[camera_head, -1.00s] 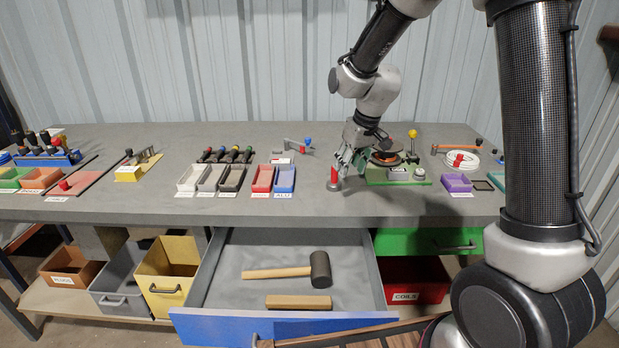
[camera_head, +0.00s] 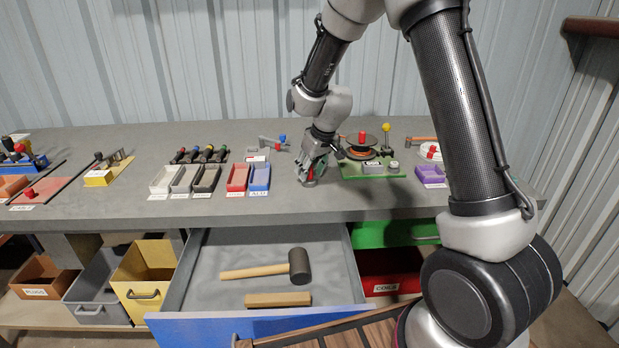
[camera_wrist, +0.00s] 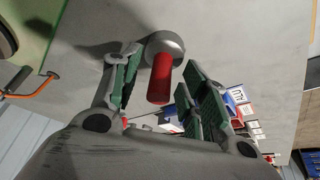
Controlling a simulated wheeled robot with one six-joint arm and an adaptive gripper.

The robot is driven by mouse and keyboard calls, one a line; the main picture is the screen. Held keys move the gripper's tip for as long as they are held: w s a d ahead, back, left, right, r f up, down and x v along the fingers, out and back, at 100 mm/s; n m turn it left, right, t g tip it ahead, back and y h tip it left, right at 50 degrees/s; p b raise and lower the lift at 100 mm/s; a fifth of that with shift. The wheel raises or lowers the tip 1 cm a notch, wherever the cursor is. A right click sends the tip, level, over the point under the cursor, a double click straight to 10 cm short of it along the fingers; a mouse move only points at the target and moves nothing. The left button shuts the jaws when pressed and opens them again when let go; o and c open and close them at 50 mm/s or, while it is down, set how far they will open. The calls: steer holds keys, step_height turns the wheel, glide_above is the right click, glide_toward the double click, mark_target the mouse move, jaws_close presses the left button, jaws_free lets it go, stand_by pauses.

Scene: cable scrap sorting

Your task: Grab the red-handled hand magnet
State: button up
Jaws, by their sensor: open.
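The hand magnet has a red handle (camera_wrist: 160,80) and a round grey base (camera_wrist: 168,44), both showing in the wrist view. It stands on the grey bench. My gripper (camera_wrist: 163,66) is open, with its green-padded fingers on either side of the handle. A gap shows between the handle and the pads. In the head view my gripper (camera_head: 312,168) is low over the bench and mostly hides the magnet; only a little red (camera_head: 309,174) shows between the fingers.
A green board (camera_head: 365,172) with a dark spool is close to the right of my gripper. The blue tray (camera_head: 260,177) and red tray (camera_head: 238,178) are to the left. Below, an open drawer (camera_head: 210,290) holds a mallet (camera_head: 265,270) and a wooden block (camera_head: 278,299).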

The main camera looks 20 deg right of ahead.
jaws_close()
steer(key=shift+r, duration=0.1)
